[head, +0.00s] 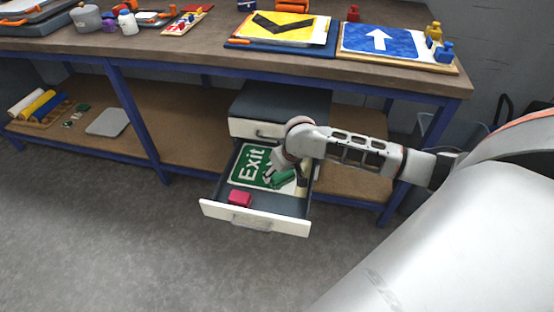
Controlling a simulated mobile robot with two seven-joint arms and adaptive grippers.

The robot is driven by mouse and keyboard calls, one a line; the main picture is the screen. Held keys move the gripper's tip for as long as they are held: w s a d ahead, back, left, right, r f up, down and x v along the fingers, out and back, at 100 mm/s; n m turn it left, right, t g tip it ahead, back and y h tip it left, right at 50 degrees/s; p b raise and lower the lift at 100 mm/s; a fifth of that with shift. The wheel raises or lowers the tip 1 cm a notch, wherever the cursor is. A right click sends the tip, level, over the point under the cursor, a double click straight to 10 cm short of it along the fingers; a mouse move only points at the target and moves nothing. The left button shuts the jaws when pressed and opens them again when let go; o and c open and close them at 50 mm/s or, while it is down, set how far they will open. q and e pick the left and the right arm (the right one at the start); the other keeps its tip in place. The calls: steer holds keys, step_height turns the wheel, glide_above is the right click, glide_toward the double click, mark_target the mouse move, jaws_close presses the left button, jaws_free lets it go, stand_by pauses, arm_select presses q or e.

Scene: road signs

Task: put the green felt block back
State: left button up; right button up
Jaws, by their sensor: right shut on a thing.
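The green felt block (284,178) is in my right gripper (281,177), low over the open drawer (255,222) under the workbench. The gripper is shut on it and partly hides it. I cannot tell whether the block touches the drawer's contents. A green and white Exit sign (250,160) lies in the drawer beside the gripper. A red block (240,198) sits at the drawer's front left. My left gripper is not in view.
The drawer unit (283,105) stands on the lower shelf (190,135). Above it, the workbench (190,55) holds a yellow arrow sign (292,27) and a blue arrow sign (380,40). A grey plate (108,122) lies on the shelf at left. The floor in front is clear.

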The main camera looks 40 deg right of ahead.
steer(key=f+b, duration=0.2)
steer(key=f, duration=0.3)
steer(key=f+b, duration=0.2)
steer(key=f, duration=0.2)
steer(key=f+b, duration=0.2)
steer(key=f, duration=0.3)
steer(key=shift+s+f, duration=0.3)
steer(key=shift+f, duration=0.05)
steer(key=shift+w+f+b, duration=0.25)
steer(key=shift+f+b, duration=0.15)
steer(key=shift+f, duration=0.05)
steer(key=f, duration=0.1)
steer(key=f+b, duration=0.1)
steer(key=f, duration=0.1)
steer(key=shift+s+f+b, duration=0.25)
steer(key=shift+f+b, duration=0.15)
steer(key=shift+w+f, duration=0.1)
steer(key=shift+f, duration=0.25)
steer(key=shift+w+r, duration=0.2)
steer(key=shift+r, duration=0.2)
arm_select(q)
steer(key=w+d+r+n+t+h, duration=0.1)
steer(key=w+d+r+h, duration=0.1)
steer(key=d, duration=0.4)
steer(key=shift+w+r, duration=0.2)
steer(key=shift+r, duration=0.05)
arm_select(e)
steer(key=shift+f, duration=0.1)
steer(key=shift+f, duration=0.1)
